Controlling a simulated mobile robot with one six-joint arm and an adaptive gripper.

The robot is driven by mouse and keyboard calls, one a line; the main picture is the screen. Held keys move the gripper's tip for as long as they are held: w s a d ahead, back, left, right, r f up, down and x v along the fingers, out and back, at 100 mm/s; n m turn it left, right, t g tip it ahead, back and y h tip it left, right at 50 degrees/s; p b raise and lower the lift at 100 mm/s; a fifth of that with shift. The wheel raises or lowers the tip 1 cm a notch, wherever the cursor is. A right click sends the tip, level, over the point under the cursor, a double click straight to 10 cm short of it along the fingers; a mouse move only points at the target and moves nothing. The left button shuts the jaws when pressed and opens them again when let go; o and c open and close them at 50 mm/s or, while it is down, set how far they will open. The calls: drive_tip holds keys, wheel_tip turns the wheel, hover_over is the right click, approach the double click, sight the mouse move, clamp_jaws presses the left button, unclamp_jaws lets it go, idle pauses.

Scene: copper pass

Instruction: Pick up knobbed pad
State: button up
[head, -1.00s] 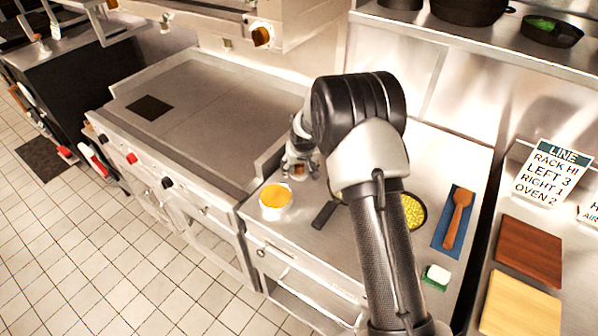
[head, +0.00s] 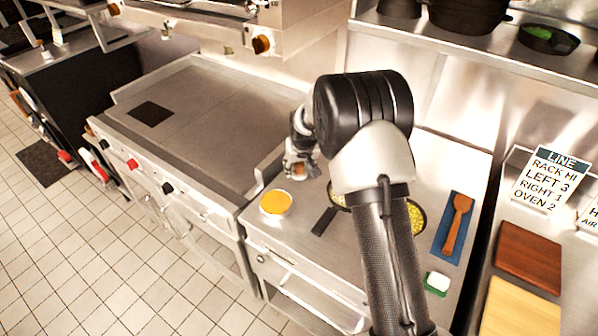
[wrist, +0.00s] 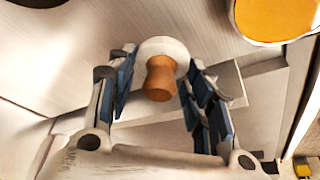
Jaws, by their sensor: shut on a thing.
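The knobbed pad has a brown wooden waisted knob (wrist: 160,80) on a pale round disc, and sits in the middle of the wrist view. My gripper (wrist: 158,72) has one finger on each side of the knob and is shut on it. In the head view my gripper (head: 300,166) is low near the right edge of the griddle, with a bit of the brown knob (head: 299,175) showing. I cannot tell whether the pad touches the surface below.
A round container of orange content (head: 276,202) stands close to my gripper. A pan of yellow food (head: 417,216) is partly behind my arm.

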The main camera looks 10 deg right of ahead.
wheel_tip(320, 180, up, 17)
drive_tip(key=p, duration=0.3)
drive_tip(key=shift+f, duration=0.1)
